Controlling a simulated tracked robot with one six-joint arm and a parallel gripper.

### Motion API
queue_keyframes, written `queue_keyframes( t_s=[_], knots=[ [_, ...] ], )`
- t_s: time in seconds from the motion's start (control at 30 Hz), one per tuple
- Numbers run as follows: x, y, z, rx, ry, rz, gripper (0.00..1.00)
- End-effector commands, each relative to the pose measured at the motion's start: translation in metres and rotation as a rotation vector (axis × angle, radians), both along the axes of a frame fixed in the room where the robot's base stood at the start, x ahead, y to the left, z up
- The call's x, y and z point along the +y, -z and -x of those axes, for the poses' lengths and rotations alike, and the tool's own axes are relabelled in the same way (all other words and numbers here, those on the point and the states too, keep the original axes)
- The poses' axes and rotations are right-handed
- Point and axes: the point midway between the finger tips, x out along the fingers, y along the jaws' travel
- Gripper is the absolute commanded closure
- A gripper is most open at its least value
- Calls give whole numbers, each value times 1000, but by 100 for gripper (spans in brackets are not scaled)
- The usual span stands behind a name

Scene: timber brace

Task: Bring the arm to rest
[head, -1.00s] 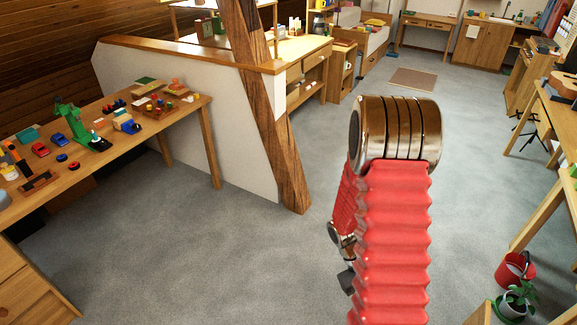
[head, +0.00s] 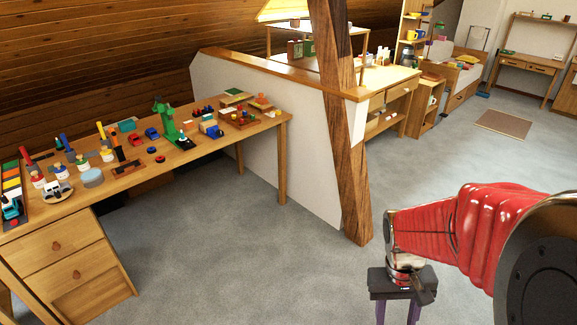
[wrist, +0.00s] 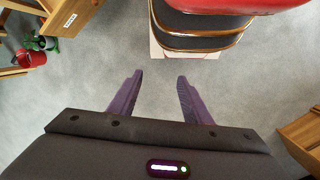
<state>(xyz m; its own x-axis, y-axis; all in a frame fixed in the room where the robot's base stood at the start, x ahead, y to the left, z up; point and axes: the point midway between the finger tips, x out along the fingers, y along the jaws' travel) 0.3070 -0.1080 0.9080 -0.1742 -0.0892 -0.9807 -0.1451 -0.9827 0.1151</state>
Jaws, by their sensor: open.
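My gripper (wrist: 158,95) shows in the wrist view with two purple fingers apart and nothing between them. Grey floor lies beyond the fingertips. In the head view my gripper (head: 396,310) hangs downward at the lower right, below the red arm, with its fingertips cut off by the bottom edge. The sloping timber brace (head: 350,140) stands a little behind and left of the arm, with a visible gap in the picture between it and the gripper.
A wooden table (head: 215,150) with toys and paint pots stands left, above a drawer unit (head: 75,265). A low white wall (head: 265,130) runs behind the brace. Open floor (head: 240,265) lies in the middle. A red bucket (wrist: 30,58) and plant (wrist: 42,42) show in the wrist view.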

Motion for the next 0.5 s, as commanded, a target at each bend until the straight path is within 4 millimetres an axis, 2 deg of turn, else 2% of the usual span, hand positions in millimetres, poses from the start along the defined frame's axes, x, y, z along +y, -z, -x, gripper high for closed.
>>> queue_keyframes(
  t_s=[0.5],
  knots=[
    [56, -79, -7, -303, -33, -42, 56]
  ],
)
